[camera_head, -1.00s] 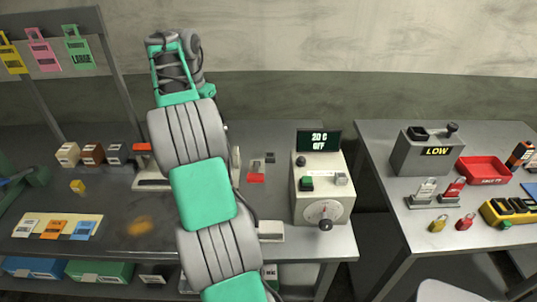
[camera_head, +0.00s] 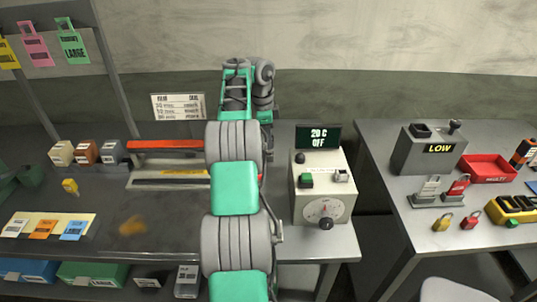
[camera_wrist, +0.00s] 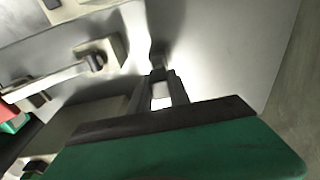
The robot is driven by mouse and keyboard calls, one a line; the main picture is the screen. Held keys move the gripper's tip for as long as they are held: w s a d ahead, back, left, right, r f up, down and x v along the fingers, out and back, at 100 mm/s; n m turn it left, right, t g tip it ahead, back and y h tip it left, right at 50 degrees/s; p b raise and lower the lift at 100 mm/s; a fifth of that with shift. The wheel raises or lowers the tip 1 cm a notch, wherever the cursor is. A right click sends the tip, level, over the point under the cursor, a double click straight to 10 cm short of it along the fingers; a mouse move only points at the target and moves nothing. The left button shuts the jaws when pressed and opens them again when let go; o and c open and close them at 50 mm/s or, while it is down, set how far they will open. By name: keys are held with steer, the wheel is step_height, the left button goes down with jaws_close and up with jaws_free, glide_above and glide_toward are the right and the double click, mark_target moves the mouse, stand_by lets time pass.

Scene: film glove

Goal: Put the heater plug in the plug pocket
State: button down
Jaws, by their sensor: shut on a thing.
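In the wrist view my gripper (camera_wrist: 160,75) is shut on a small dark piece (camera_wrist: 157,61) at its fingertips. I take it to be the heater plug, though its shape is mostly hidden. It is over a pale grey metal surface. A beige block with a dark knob-like part (camera_wrist: 97,60) lies left of the fingertips, apart from them. I cannot tell the plug pocket for certain in either view. In the head view my arm hides the gripper and the bench beneath it.
The heater control box (camera_head: 321,195) with a dial stands right of my arm, its display (camera_head: 318,137) reading 20 C OFF. A long bench fixture with a red-orange bar (camera_head: 166,145) is left of my arm. Small blocks (camera_head: 86,152) and tags lie further left. A second table (camera_head: 410,228) is at the right.

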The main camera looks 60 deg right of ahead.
steer(key=shift+f+b, duration=0.9)
steer(key=shift+f, duration=0.6)
steer(key=c, duration=1.2)
jaws_free()
steer(key=shift+r, duration=0.1)
steer(key=shift+c, duration=0.2)
